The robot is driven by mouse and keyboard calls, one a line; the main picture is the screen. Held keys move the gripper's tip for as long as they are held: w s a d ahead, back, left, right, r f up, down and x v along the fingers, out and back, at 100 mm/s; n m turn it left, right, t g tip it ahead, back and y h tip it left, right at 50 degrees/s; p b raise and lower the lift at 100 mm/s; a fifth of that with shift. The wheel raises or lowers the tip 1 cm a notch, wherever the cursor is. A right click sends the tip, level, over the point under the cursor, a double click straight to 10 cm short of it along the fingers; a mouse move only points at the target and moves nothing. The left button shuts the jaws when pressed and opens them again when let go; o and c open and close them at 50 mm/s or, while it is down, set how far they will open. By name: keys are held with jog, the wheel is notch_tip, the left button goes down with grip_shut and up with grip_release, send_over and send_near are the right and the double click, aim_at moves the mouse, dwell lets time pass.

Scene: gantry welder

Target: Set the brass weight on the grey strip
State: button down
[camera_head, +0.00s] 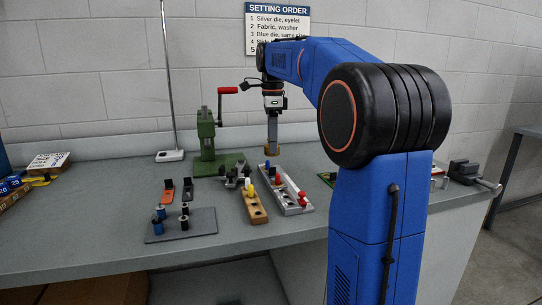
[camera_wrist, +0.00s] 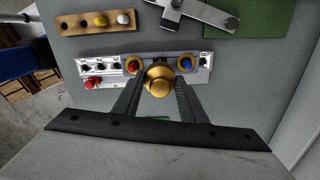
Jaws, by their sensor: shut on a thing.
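My gripper (camera_head: 272,140) is shut on the brass weight (camera_head: 272,150) and holds it above the far part of the grey strip. In the wrist view the round brass weight (camera_wrist: 158,82) sits between the fingertips (camera_wrist: 158,90) and covers part of the strip. The grey strip (camera_wrist: 110,76) has a row of holes and several marks. It also shows in the head view (camera_head: 292,208), with red pegs (camera_head: 302,197) and a blue peg (camera_head: 267,165) on it. Whether the weight touches the strip is unclear; in the head view it looks raised.
A wooden strip (camera_head: 252,205) with yellow and white pegs lies left of the grey strip. A green press (camera_head: 206,140) with a red handle stands behind. A dark grey mat (camera_head: 182,238) holds several small dies. The front table edge is clear.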

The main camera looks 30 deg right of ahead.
jog(key=shift+f, duration=2.15)
jog(key=c, duration=1.1)
grip_release()
jog(key=shift+f, duration=0.1)
notch_tip(320, 180, up, 12)
jog(key=shift+r, duration=0.15)
